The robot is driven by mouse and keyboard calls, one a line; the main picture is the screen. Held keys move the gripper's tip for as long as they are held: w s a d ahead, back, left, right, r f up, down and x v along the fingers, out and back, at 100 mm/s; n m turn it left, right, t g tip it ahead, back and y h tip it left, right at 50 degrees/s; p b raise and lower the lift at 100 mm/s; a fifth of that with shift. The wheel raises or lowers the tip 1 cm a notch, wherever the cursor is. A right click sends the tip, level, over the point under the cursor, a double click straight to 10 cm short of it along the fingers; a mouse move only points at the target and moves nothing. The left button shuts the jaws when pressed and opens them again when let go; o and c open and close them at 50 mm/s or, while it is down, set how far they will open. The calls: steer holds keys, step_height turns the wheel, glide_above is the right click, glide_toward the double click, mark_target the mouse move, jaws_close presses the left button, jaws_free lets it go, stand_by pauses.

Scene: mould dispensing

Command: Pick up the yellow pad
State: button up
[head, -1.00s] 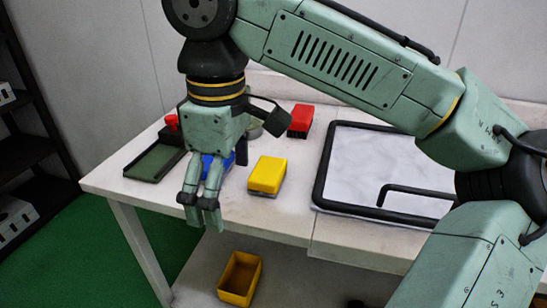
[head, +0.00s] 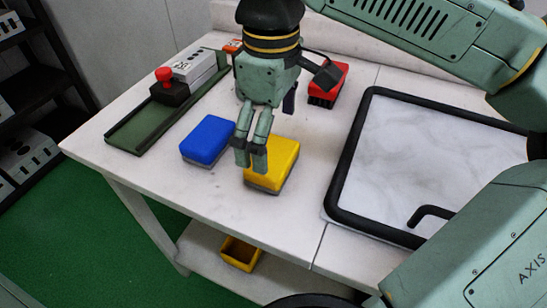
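The yellow pad (head: 283,158) lies on the white table with its grey underside down, in the middle of the head view. My gripper (head: 250,157) points down in front of the pad's left part and hides some of it. Its two fingers look close together, and the view does not show how far they are apart in depth. I cannot tell whether the fingertips touch the pad. No lifting of the pad shows.
A blue pad (head: 207,139) lies just left of my gripper. A red brush-like block (head: 328,84) stands behind. A green tray (head: 140,130) with a red-knobbed device (head: 168,88) is at left. A black-framed white panel (head: 425,150) is at right. A yellow bin (head: 240,252) sits below.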

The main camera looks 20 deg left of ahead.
mark_target(272, 154)
steer(key=f, duration=0.5)
steer(key=shift+w+f, duration=0.25)
steer(key=shift+f, duration=0.1)
steer(key=shift+a, duration=0.1)
steer(key=c, duration=1.1)
